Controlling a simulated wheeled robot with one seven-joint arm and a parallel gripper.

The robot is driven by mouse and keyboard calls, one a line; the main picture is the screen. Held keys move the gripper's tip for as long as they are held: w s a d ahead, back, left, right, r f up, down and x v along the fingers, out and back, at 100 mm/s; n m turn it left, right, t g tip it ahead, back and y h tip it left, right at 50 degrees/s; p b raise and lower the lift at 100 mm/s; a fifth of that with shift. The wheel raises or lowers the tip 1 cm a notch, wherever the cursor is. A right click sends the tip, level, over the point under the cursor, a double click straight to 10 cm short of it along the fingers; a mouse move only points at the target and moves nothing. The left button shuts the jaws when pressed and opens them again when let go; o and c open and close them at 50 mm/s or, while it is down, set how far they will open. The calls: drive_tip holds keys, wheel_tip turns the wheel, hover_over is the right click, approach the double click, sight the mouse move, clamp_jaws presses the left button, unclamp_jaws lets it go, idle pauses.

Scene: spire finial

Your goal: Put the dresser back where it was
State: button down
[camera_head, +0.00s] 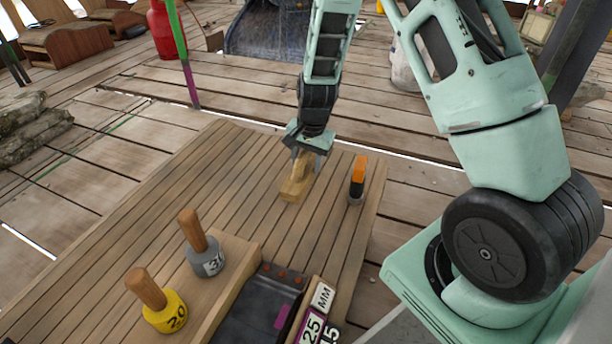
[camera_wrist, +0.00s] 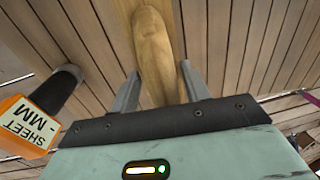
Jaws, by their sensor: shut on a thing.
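The dresser, a pale wooden block-shaped tool (camera_head: 293,190), is at the far part of the slatted wooden table (camera_head: 150,215). My gripper (camera_head: 308,152) is shut on it, pointing down from above. In the wrist view the dresser (camera_wrist: 155,45) runs lengthwise between the two fingers (camera_wrist: 158,88), its rounded wooden body extending away from them. The dresser is at or just above the slats; I cannot tell if it touches. Its gripped end is partly hidden by my gripper.
A dark tool with an orange top (camera_head: 358,175) stands close right of the dresser. The table's left middle is clear.

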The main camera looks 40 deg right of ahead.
sight(307, 166)
drive_tip(key=shift+f+b, duration=0.6)
drive_tip(key=shift+f, duration=1)
drive_tip(key=shift+f, duration=0.15)
drive_tip(key=c, duration=0.7)
unclamp_jaws()
